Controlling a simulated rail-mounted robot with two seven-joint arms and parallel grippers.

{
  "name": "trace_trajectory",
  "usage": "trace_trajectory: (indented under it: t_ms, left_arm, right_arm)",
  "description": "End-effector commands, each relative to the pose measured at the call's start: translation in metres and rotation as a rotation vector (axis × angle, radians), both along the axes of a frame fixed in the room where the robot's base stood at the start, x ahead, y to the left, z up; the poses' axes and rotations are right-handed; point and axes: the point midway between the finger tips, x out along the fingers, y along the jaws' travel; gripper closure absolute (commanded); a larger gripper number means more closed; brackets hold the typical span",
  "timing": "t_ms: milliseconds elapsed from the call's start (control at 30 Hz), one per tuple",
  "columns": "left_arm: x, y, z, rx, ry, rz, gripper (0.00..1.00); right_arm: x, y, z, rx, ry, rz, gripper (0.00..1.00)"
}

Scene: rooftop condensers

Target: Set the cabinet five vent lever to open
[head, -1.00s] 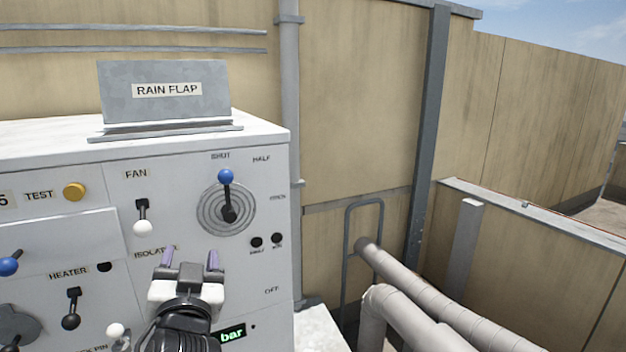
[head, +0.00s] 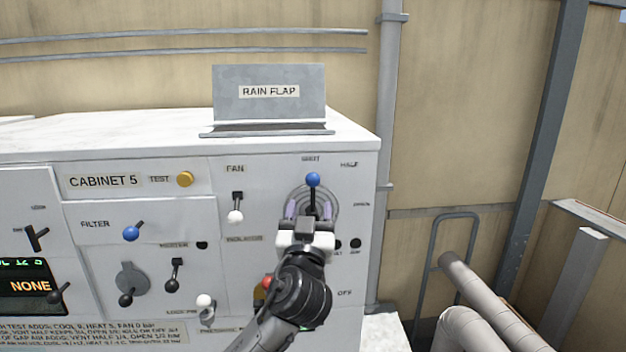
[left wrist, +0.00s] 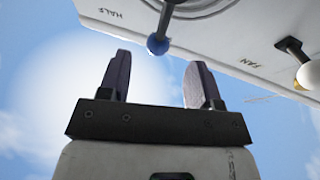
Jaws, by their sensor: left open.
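The vent lever with a blue ball knob (head: 313,179) stands upright on its ringed dial at the right of the cabinet five face, pointing at the SHUT label (head: 311,159). HALF (head: 349,164) is to its upper right, and a small label at its right is probably OPEN (head: 362,204). My left gripper (head: 308,208) is open just below the knob, its purple fingers overlapping the dial and partly hiding it. In the left wrist view the blue knob (left wrist: 158,45) appears beyond the fingertips of the open, empty gripper (left wrist: 160,72). My right gripper is out of view.
Left of the dial are a white-knobbed FAN lever (head: 235,216), a yellow TEST button (head: 185,179) and a blue FILTER lever (head: 131,233). A red knob (head: 267,282) is beside my left arm. The RAIN FLAP plate (head: 268,93) stands on top. Pipes (head: 478,290) run at right.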

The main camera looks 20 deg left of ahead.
Motion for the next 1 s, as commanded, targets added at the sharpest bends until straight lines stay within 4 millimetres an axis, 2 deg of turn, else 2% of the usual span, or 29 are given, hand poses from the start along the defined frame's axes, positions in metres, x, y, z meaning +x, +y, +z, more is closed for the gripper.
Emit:
trace_trajectory:
  t_ms: [33,200,400,600,933,1000]
  left_arm:
    - [0.009,0.003,0.008,0.004,0.001,0.004,0.42]
    - [0.034,0.010,0.018,0.003,0.002,0.003,0.42]
    - [0.053,0.014,0.024,0.002,0.002,0.002,0.42]
    - [0.061,0.017,0.027,0.001,0.000,0.001,0.42]
    - [0.063,0.017,0.027,0.001,0.000,0.000,0.42]
    - [0.063,0.017,0.027,0.001,0.000,0.001,0.48]
  right_arm:
    - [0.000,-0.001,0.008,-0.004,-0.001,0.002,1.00]
    - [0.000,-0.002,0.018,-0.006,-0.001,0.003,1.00]
    - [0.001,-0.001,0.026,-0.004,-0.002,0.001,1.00]
    - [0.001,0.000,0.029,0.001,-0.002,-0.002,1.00]
    - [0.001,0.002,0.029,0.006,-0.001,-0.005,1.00]
    - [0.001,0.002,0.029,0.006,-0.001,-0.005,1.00]
